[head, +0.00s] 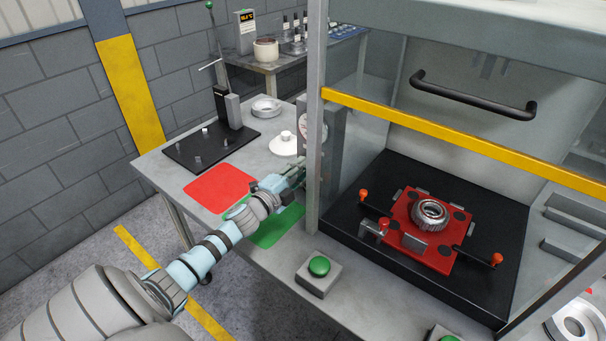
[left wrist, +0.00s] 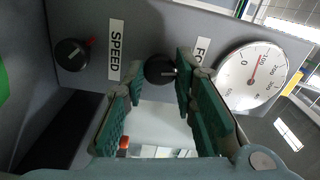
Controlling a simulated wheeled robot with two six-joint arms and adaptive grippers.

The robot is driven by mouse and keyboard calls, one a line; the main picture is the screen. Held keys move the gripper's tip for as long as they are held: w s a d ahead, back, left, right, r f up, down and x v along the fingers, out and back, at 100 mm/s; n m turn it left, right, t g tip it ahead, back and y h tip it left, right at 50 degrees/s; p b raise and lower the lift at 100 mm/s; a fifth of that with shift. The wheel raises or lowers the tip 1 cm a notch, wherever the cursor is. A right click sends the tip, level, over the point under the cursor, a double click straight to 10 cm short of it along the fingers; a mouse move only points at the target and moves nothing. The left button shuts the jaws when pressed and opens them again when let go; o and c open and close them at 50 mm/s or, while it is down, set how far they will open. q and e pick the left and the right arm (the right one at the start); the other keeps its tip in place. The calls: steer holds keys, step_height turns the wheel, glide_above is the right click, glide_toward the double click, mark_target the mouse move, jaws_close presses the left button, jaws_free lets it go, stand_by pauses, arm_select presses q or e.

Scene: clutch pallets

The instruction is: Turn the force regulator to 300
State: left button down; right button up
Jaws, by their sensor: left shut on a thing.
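My left gripper (head: 297,172) reaches to the grey control panel (head: 335,125) at the left post of the press enclosure. In the left wrist view my left gripper (left wrist: 160,85) has its green fingers around a black round knob (left wrist: 158,70), shut on it. This force regulator knob sits beside a label starting "FO", partly hidden by a finger. A white round gauge (left wrist: 250,76) with a red needle (left wrist: 252,70) is to its right; its exact reading is hard to tell. My right gripper is in neither view.
A second black knob (left wrist: 71,54) sits by the SPEED label (left wrist: 116,50). Behind the yellow-barred guard (head: 450,135), a red fixture (head: 405,245) holds a metal ring part (head: 430,211). Red (head: 220,187) and green (head: 275,228) mats and a green button (head: 319,266) are on the table.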

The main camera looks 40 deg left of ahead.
arm_select(q)
steer(key=shift+w+r+m, duration=0.1)
steer(key=shift+r+m, duration=0.1)
steer(key=shift+m, duration=0.9)
steer(key=c, duration=1.3)
jaws_free()
steer(key=shift+w+f, duration=0.1)
steer(key=shift+f, duration=0.05)
steer(key=shift+f, duration=0.1)
